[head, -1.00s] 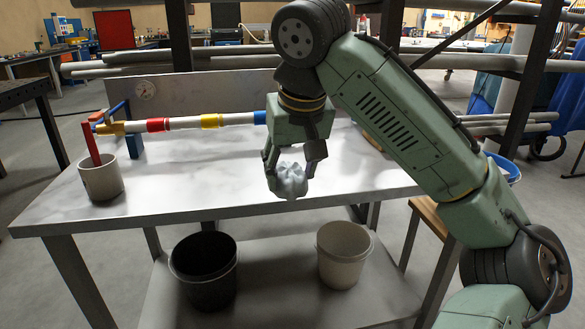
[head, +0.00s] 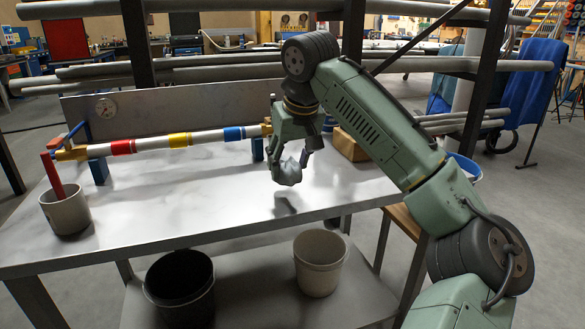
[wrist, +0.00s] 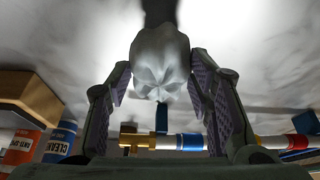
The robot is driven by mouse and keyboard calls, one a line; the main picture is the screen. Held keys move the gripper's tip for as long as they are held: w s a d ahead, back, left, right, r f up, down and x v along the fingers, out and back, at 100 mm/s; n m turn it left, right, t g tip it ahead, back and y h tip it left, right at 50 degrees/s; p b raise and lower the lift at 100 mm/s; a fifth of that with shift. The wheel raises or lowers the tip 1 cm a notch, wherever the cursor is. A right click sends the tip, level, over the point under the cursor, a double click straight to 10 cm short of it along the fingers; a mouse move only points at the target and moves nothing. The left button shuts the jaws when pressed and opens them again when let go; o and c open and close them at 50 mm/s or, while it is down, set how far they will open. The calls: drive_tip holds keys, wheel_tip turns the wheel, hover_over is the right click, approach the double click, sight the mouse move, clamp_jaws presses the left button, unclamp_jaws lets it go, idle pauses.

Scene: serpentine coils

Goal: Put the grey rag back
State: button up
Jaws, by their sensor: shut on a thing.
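The grey rag (head: 287,173) is a crumpled lump held between the fingers of my gripper (head: 291,165), above the grey tabletop (head: 180,205). A dark shadow lies on the table below it. In the wrist view the rag (wrist: 160,62) sits between the two finger pads of my gripper (wrist: 160,80). The pads press at its sides, and its far end points away from the palm. My gripper is shut on it.
A pipe with coloured bands (head: 180,140) rests on blue stands along the back. A beige pot (head: 67,212) with a red bar stands at the left. A cardboard box (head: 352,145) is at the back right. A black bucket (head: 180,285) and a white bucket (head: 321,262) stand below. The table's front middle is clear.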

drive_tip(key=shift+w+d, duration=0.35)
drive_tip(key=shift+w, duration=0.3)
drive_tip(key=shift+w+f, duration=0.1)
drive_tip(key=shift+f, duration=1.7)
drive_tip(key=shift+f, duration=0.1)
drive_tip(key=o, duration=1.4)
drive_tip(key=shift+c, duration=0.2)
drive_tip(key=v, duration=1.2)
